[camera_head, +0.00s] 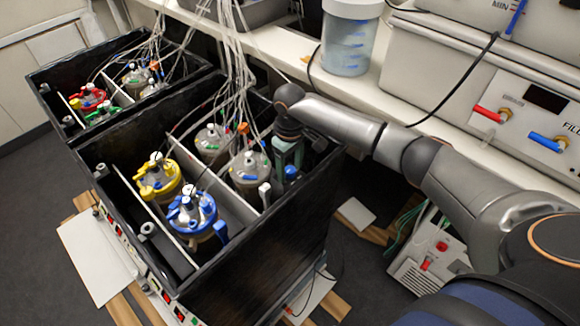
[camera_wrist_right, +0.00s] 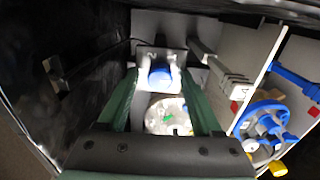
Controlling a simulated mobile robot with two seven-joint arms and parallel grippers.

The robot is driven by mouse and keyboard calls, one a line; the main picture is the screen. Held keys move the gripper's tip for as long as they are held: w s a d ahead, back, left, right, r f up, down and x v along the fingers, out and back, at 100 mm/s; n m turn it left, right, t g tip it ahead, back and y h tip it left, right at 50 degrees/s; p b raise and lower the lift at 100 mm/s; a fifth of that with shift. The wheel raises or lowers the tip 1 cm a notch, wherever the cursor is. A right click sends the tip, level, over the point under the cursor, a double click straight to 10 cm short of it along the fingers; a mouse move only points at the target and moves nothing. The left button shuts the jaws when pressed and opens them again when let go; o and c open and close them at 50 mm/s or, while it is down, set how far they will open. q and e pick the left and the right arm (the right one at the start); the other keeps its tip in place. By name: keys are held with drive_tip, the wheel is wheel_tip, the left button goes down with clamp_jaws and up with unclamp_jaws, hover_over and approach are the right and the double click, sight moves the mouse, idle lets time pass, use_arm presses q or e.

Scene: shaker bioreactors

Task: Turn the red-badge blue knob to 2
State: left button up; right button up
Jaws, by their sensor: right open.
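A blue knob (camera_wrist_right: 160,76) on a pale mount shows between the green fingers of my right gripper (camera_wrist_right: 158,85) in the right wrist view. The fingers are apart, one on each side of it; I cannot tell whether they touch it. In the head view my right gripper (camera_head: 288,150) points down inside the near black box, at its right end, with a blue knob (camera_head: 291,172) just below it. I cannot make out a red badge or a number scale on this knob. My left gripper is not in view.
The near black box (camera_head: 300,240) holds several lidded vessels, including a yellow one (camera_head: 158,177) and a blue one (camera_head: 192,212). Tubes hang over it. Another black box (camera_head: 55,72) stands behind. A wall unit carries a red tap (camera_head: 491,114) and a blue tap (camera_head: 546,141).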

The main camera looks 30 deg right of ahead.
clamp_jaws()
idle(0.5)
